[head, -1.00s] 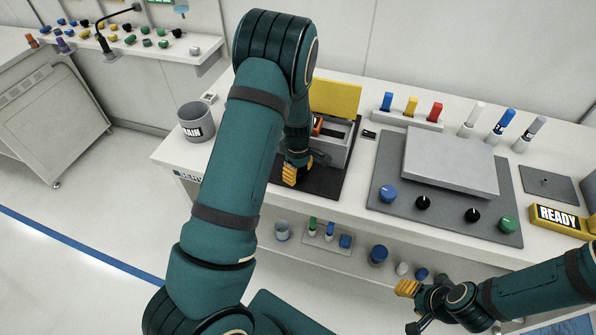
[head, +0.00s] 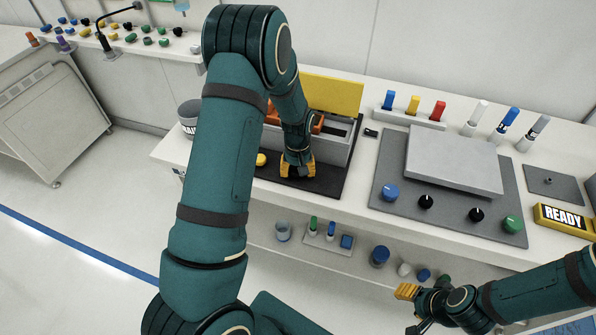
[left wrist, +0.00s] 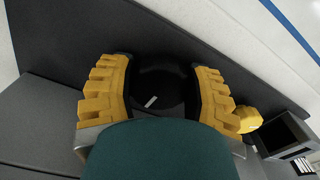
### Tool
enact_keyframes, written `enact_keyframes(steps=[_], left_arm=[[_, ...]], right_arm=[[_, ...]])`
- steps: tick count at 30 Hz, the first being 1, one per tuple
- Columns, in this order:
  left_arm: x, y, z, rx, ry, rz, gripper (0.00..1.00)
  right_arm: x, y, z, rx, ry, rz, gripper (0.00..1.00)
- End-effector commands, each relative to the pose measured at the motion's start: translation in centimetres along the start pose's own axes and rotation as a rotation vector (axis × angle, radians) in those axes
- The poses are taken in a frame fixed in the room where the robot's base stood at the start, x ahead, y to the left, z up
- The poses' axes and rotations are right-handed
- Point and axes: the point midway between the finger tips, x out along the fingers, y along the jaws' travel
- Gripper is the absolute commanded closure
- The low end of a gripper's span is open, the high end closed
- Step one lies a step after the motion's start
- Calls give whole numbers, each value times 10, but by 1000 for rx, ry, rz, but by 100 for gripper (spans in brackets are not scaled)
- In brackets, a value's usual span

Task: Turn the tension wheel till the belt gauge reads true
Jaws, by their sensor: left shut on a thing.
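A round black wheel with a white mark (left wrist: 152,102) shows in the left wrist view on a dark panel. My left gripper (left wrist: 160,95) is shut around it, with a yellow-padded finger on each side. In the head view this gripper (head: 298,168) is low on the dark plate (head: 325,188), in front of a grey box (head: 340,150) with a raised yellow lid (head: 332,92); it hides the wheel there. I cannot make out a belt gauge reading. My right gripper (head: 410,308) is open and empty, in front of the bench.
A yellow knob (head: 261,160) stands just left of my left gripper, close to one finger in the left wrist view (left wrist: 244,119). To the right lie a grey panel with several knobs (head: 400,165) and a yellow READY sign (head: 562,217). A labelled grey cup (head: 188,112) stands left.

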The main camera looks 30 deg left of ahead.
Motion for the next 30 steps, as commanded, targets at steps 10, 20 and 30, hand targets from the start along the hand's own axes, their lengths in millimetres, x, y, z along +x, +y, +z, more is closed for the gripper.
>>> enact_keyframes(steps=[10, 20, 30], left_arm=[[0, 0, -1, 131, 2, 1, 83], [0, -1, -1, 154, 2, 0, 83], [0, -1, 0, 153, 1, 0, 30]], right_arm=[[3, 1, 2, -1, -3, -1, 53], [3, 1, 2, -1, -4, -1, 53], [3, 1, 2, -1, -4, 0, 53]])
